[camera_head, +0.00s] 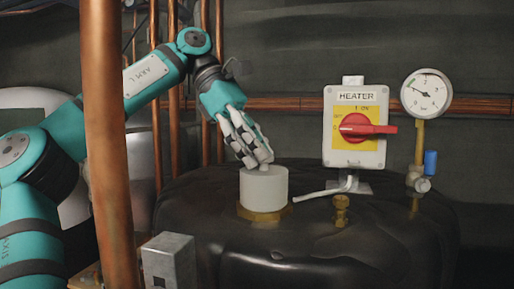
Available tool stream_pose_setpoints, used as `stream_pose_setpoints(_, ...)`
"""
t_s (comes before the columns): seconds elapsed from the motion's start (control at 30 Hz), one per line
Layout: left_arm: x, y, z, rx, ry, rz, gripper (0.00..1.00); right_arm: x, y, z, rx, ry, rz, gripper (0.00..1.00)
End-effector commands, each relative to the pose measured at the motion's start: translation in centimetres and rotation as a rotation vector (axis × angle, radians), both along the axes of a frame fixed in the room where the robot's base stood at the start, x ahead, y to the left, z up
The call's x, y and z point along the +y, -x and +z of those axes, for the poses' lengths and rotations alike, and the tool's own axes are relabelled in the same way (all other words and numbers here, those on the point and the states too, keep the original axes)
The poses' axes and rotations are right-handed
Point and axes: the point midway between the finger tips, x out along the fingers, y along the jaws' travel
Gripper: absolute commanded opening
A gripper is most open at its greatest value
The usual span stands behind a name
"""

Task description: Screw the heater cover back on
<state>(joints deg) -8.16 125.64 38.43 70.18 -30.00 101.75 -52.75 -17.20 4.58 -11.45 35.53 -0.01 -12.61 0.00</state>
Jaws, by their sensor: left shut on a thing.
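The heater cover is a white cylindrical cap (264,188) standing upright on a brass fitting (258,212) on top of the black tank (330,240). My left gripper (261,163) reaches down from the upper left with its fingers at the top of the cap. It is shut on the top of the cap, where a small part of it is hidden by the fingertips. The cap appears seated on the brass fitting. I cannot tell how tightly it is screwed. My right gripper is not in view.
A heater switch box (354,152) with a red knob stands behind the tank. A pressure gauge (425,93) is at the right, and a white cable (325,192) lies beside the cap. A thick copper pipe (108,150) stands in front of my left arm.

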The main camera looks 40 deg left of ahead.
Motion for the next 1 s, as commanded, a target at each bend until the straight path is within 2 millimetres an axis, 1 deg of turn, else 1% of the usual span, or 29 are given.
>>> stream_pose_setpoints(0.03, 0.01, -0.27, 0.36, -0.006, 0.004, -0.052, 0.0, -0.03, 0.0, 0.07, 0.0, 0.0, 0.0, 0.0)
stream_pose_setpoints(0.1, 0.01, -0.3, 0.36, -0.006, 0.004, -0.126, 0.0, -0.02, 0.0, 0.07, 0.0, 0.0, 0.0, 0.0)
stream_pose_setpoints(0.2, 0.02, -0.29, 0.41, -0.01, 0.004, -0.185, 0.0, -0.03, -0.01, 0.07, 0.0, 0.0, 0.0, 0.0)
stream_pose_setpoints(0.4, 0.04, -0.24, 0.47, -0.012, 0.004, -0.191, 0.0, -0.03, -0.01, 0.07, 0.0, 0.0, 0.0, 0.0)
stream_pose_setpoints(0.43, 0.05, -0.24, 0.48, -0.012, 0.004, -0.191, 0.32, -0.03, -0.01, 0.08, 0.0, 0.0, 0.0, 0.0)
stream_pose_setpoints(0.63, 0.05, -0.23, 0.33, -0.008, 0.003, -0.191, 0.57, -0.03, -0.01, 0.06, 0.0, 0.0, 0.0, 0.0)
stream_pose_setpoints(1.0, 0.07, -0.21, 0.11, -0.001, 0.001, -0.192, 0.57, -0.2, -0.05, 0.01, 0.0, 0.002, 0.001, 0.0)
